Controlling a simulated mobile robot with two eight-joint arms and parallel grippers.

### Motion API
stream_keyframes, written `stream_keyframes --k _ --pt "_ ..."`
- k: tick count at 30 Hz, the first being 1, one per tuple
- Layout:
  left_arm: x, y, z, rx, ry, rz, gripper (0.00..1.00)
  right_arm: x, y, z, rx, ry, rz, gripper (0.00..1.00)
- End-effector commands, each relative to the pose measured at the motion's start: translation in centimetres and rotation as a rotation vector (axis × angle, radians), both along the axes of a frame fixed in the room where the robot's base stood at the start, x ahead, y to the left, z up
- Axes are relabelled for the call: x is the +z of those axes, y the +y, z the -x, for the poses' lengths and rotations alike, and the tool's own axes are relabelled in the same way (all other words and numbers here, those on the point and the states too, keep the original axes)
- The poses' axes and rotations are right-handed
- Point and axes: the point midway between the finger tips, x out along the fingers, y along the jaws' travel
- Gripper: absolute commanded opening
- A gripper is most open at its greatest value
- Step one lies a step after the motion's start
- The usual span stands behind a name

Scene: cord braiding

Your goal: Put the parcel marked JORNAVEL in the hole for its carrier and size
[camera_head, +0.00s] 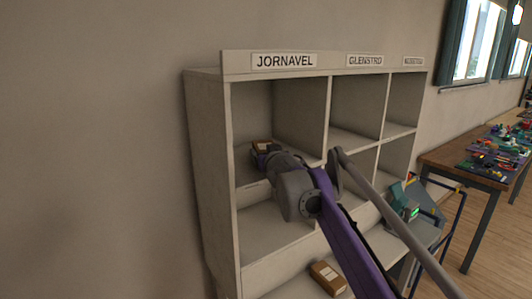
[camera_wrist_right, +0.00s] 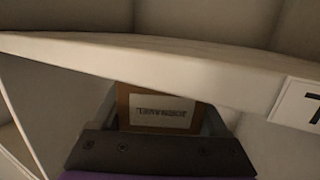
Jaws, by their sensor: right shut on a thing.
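A small brown parcel (camera_head: 262,145) with a pale label is in the upper left hole, under the JORNAVEL sign (camera_head: 285,61). My right gripper (camera_head: 264,153) reaches into that hole and is shut on the parcel. In the right wrist view the parcel (camera_wrist_right: 160,108) sits between the two fingers (camera_wrist_right: 165,118); its white label is too blurred to read surely. A pale board edge hides its upper part. I cannot tell whether the parcel rests on the hole's floor. My left gripper is not in view.
The pale rack (camera_head: 208,180) has several holes in columns, also marked GLENSTRO (camera_head: 365,60) and a third, unclear name. Another brown parcel (camera_head: 328,278) lies on the lower ledge. A long table (camera_head: 470,165) with small items stands at the right.

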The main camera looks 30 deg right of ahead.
Motion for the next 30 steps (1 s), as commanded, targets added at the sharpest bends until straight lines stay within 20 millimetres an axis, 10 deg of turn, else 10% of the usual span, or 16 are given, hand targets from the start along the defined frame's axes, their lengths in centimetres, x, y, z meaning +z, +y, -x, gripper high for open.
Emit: stream_keyframes --k 13,14,16,30 --pt "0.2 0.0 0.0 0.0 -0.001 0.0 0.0 -0.7 0.0 0.0 0.001 0.0 0.0 0.12" --pt "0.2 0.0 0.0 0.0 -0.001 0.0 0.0 -0.7 0.0 0.0 0.0 0.0 0.0 0.82" --pt "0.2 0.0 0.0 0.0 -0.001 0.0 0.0 -0.7 0.0 0.0 0.0 0.0 0.0 0.95" --pt "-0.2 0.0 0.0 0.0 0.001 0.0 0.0 -0.2 0.5 1.4 0.0 0.0 0.001 1.0"
